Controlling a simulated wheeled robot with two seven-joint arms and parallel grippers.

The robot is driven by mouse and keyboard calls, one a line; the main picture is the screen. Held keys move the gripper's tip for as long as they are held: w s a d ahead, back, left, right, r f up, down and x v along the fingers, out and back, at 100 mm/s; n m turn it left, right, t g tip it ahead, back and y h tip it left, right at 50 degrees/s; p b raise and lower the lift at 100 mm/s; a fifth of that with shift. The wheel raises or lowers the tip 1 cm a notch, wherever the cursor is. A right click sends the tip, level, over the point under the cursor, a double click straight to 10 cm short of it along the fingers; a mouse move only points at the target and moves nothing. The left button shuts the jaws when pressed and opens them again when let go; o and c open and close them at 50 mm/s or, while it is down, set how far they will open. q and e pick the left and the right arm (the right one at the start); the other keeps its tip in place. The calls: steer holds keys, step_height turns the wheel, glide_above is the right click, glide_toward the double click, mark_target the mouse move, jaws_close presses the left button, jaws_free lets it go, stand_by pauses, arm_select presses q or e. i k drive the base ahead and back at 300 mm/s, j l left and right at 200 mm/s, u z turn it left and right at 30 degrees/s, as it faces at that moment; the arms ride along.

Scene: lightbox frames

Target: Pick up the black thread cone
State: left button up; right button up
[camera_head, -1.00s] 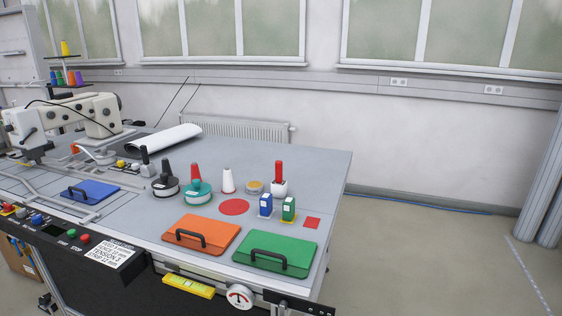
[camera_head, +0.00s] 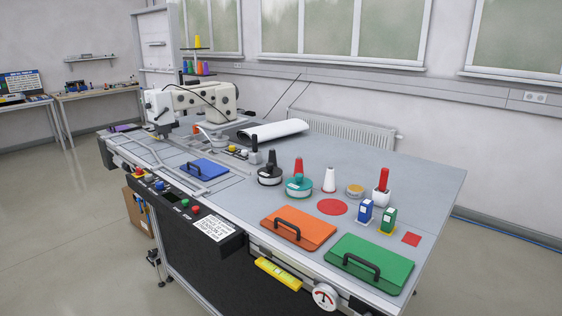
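The black thread cone (camera_head: 271,160) stands upright on the grey sewing table (camera_head: 440,185), just right of the sewing machine. A round black-and-white container (camera_head: 269,178) is in front of it and hides its lower part. A red cone (camera_head: 299,164) stands to its right, behind a round teal-and-white container (camera_head: 299,187). A white cone (camera_head: 329,179) stands further right. Neither of my grippers shows in the head view.
The sewing machine (camera_head: 192,103) and a white roll (camera_head: 273,130) lie behind and left. Orange (camera_head: 298,227) and green (camera_head: 371,262) handled plates lie along the front edge. Blue (camera_head: 365,210) and green (camera_head: 388,219) small boxes stand at right. The table's back right is clear.

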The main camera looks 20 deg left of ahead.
mark_target(272, 153)
steer(key=j+z, duration=0.15)
steer(key=j, duration=0.6)
steer(key=j+z, duration=0.2)
steer(key=j, duration=0.6)
steer(key=k+j+z, duration=0.15)
steer(key=j, duration=0.6)
